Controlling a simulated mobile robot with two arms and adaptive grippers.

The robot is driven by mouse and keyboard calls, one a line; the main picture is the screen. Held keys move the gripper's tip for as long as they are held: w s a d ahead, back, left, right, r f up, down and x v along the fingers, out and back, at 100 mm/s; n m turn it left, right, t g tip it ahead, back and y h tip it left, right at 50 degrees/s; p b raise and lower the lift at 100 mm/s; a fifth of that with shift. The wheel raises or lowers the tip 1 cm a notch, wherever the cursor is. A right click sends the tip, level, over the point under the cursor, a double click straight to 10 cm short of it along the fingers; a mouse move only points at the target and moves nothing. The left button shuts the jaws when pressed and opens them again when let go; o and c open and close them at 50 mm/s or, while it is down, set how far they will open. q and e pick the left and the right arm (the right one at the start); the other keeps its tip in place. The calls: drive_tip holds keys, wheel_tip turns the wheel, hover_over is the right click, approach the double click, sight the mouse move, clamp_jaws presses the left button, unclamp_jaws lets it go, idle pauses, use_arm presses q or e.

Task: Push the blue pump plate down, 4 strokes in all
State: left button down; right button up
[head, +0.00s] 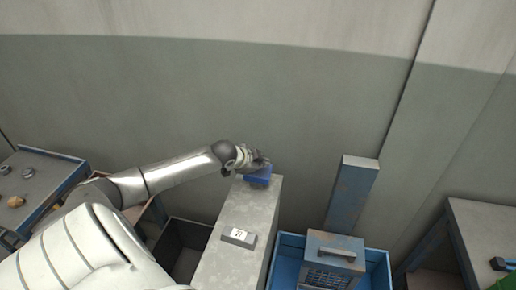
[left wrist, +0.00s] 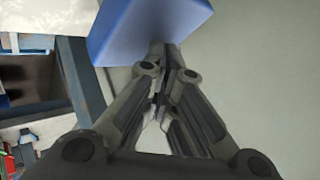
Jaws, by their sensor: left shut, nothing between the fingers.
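The blue pump plate (head: 259,176) is a small blue block at the far end of a grey speckled bench (head: 232,215). My left arm reaches in from the left, and my left gripper (head: 262,161) is at the plate, over its upper edge. In the left wrist view the blue plate (left wrist: 150,28) is at the top and the shut, empty fingers of my left gripper (left wrist: 164,50) point at it. The fingertips overlap the plate's lower edge; I cannot tell whether they touch it. My right gripper is not in view.
A grey block with a white label (head: 238,237) lies on the bench. Right of it stand a blue crate (head: 289,244) with a handled blue box (head: 334,258), and a tall blue post (head: 353,190). A dark bin (head: 178,240) is left of the bench. Side tables stand at both edges.

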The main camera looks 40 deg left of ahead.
use_arm(q)
drive_tip(key=shift+r, duration=0.45)
drive_tip(key=shift+r+p, duration=0.1)
drive_tip(key=shift+p, duration=0.2)
wheel_tip(320, 180, up, 5)
drive_tip(key=p, duration=0.5)
idle(1.5)
